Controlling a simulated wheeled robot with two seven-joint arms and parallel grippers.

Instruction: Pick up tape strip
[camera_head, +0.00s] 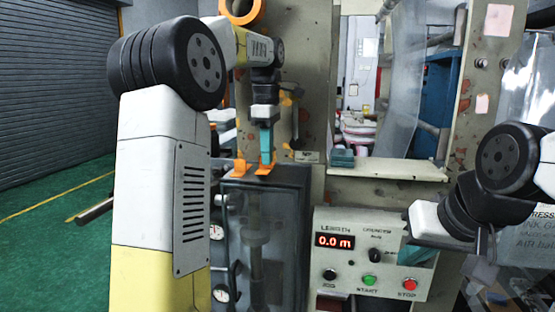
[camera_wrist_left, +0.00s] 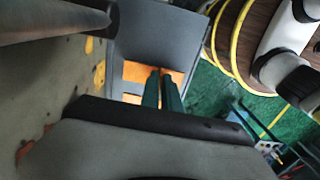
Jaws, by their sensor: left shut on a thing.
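The tape strip looks like a small orange piece (camera_head: 265,171) on top of the dark grey cabinet, at the tips of my left gripper. My left gripper (camera_head: 267,152) points straight down with its teal fingers close together, shut on the orange piece. In the left wrist view the left gripper's fingers (camera_wrist_left: 163,88) are nearly together over an orange patch (camera_wrist_left: 136,73); what lies between the tips is hidden. My right gripper (camera_head: 418,256) hangs in front of the control panel at the right, away from the strip; its finger gap is unclear.
A second orange piece (camera_head: 239,168) stands just left of the gripper on the cabinet (camera_head: 290,176). A beige machine post (camera_head: 305,90) rises close behind. A teal block (camera_head: 342,158) sits on the beige ledge (camera_head: 400,168). The control panel (camera_head: 372,227) reads 0.0 m.

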